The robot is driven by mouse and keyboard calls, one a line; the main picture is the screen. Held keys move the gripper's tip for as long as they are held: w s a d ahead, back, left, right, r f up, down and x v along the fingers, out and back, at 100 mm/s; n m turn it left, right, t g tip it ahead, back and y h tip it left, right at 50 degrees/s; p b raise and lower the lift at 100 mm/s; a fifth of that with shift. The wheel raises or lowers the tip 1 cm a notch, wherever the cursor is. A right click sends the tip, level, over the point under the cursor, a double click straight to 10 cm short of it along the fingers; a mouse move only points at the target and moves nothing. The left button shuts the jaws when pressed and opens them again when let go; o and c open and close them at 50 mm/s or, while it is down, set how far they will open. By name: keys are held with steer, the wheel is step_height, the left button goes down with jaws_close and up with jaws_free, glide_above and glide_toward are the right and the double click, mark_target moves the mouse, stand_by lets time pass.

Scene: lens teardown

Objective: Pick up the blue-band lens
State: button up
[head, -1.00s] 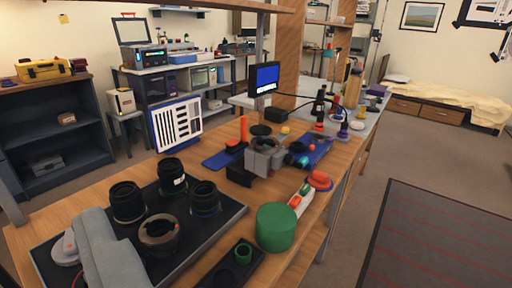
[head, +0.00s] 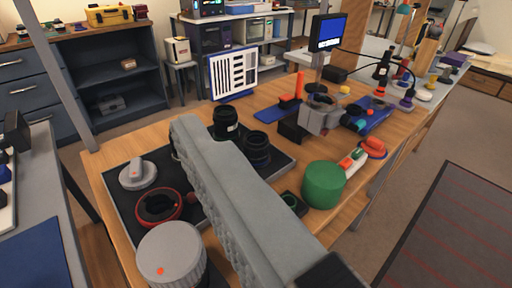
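The blue-band lens (head: 257,147) appears to be the dark lens standing upright on the right part of the black tray; its band is faint and dark blue. Another black lens (head: 226,123) with a small white mark stands just behind it. One long grey, ribbed finger of my gripper (head: 190,132) crosses the tray, to the left of the blue-band lens in the picture. No second finger can be made out, so the opening is unclear. I see nothing held. The finger hides the middle of the tray and other lenses there.
The black tray (head: 113,180) also holds a grey knob-like part (head: 138,173) and a red ring (head: 160,206). A grey cylinder (head: 172,256) stands in the near foreground. A green cylinder (head: 323,185) is right of the tray. A grey clamp-like fixture (head: 319,115) stands behind.

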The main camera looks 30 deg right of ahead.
steer(key=shift+w+d, duration=0.1)
steer(key=shift+w, duration=0.05)
steer(key=c, duration=0.3)
steer(key=g, duration=1.3)
glide_above(257, 138)
steer(key=s+a, duration=0.1)
steer(key=s, duration=0.5)
step_height(257, 138, down, 11)
steer(key=shift+m, duration=0.4)
steer(key=x, duration=1.2)
steer(key=shift+w+d+r, duration=0.1)
steer(key=shift+w+d, duration=0.05)
steer(key=shift+d, duration=0.05)
steer(key=shift+d+x, duration=0.2)
steer(key=shift+x, duration=1.1)
steer(key=shift+d+x, duration=0.15)
steer(key=shift+x, duration=1.1)
